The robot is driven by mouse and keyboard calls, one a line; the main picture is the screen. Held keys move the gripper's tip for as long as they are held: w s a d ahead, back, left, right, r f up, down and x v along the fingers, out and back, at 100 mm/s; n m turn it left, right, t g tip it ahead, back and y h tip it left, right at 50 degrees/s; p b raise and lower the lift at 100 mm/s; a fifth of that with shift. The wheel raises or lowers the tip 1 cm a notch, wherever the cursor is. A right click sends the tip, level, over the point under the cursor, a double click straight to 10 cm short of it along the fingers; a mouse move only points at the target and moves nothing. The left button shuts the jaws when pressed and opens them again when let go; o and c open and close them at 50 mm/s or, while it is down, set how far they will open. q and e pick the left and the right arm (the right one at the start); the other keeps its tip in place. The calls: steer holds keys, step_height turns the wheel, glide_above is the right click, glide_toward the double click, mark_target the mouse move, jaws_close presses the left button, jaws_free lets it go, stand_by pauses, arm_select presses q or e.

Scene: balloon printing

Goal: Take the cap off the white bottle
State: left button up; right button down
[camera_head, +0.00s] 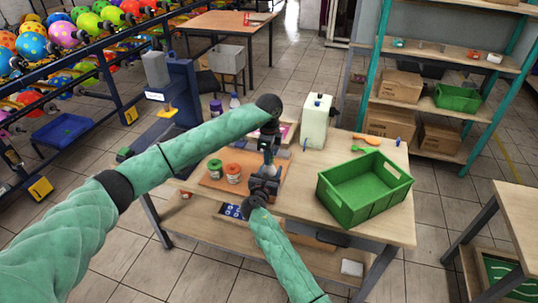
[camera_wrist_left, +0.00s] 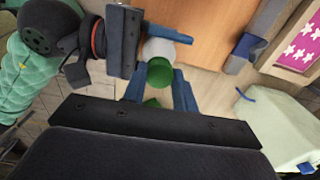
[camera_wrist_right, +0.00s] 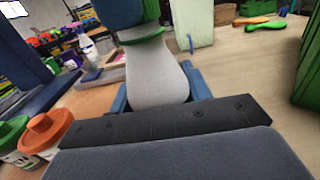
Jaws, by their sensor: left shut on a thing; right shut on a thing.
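The white bottle (camera_wrist_right: 157,78) is upright between the fingers of my right gripper (camera_head: 267,179), which is shut on its body. It is small and partly hidden in the head view. A green cap (camera_wrist_left: 160,72) is at the bottle's top in the left wrist view. In the right wrist view a green rim (camera_wrist_right: 146,33) shows at the neck, with blue fingers covering the rest of the cap. My left gripper (camera_head: 268,158) comes down from above and is shut on the cap. I see no clear gap between cap and bottle.
Two jars, green-lidded (camera_head: 215,167) and orange-lidded (camera_head: 233,172), stand left of the bottle on a brown board (camera_head: 208,182). A green crate (camera_head: 340,208) is on the table's right. A pale canister (camera_head: 316,122) stands behind, with green and orange utensils (camera_head: 366,138) nearby.

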arm_select(q)
steer(key=shift+r, duration=0.25)
steer(key=shift+r, duration=0.35)
steer(key=shift+r, duration=0.5)
stand_by(0.3)
steer(key=shift+r, duration=2)
arm_select(e)
steer(key=c, duration=0.6)
jaws_free()
